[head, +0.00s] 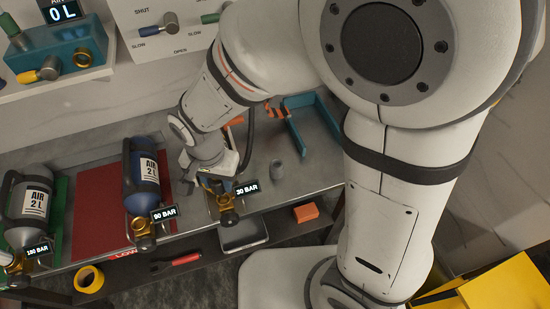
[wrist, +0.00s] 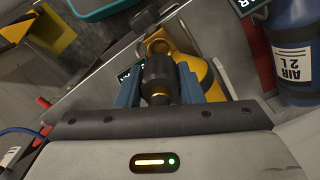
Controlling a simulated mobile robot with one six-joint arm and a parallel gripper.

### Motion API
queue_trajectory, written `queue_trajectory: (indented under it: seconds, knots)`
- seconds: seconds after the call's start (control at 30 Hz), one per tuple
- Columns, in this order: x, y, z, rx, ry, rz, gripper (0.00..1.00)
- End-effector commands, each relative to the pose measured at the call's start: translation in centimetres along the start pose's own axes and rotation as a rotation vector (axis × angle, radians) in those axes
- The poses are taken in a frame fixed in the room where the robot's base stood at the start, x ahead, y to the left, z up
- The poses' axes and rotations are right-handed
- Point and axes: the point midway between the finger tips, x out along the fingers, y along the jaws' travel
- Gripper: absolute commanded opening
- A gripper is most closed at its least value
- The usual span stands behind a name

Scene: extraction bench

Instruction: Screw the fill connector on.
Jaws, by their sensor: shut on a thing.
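The fill connector (wrist: 159,72) is a dark, knurled-looking piece with a brass part, seen in the wrist view. My gripper (wrist: 158,90) is shut on it, with one blue finger on each side. In the head view my gripper (head: 215,182) is over the front of the bench, just behind a brass valve (head: 226,203) labelled 30 BAR. I cannot tell whether the connector is seated on the valve. My arm hides most of this cylinder in the head view.
A blue cylinder (head: 143,172) labelled 90 BAR lies on a red mat (head: 95,205). A grey cylinder (head: 28,215) labelled 180 BAR is at the far left. A small grey cup (head: 277,170) and a teal bracket (head: 298,135) are to the right. A panel with levers (head: 170,22) stands behind.

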Motion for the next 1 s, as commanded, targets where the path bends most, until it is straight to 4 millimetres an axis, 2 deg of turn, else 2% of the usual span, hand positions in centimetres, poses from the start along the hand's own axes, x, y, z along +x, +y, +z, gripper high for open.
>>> queue_trajectory:
  seconds: [0.43, 1.0]
  knots:
    - [0.1, 0.0, 0.0, 0.000, 0.000, 0.000, 0.02]
    - [1.6, 0.0, 0.0, 0.000, 0.000, 0.000, 0.02]
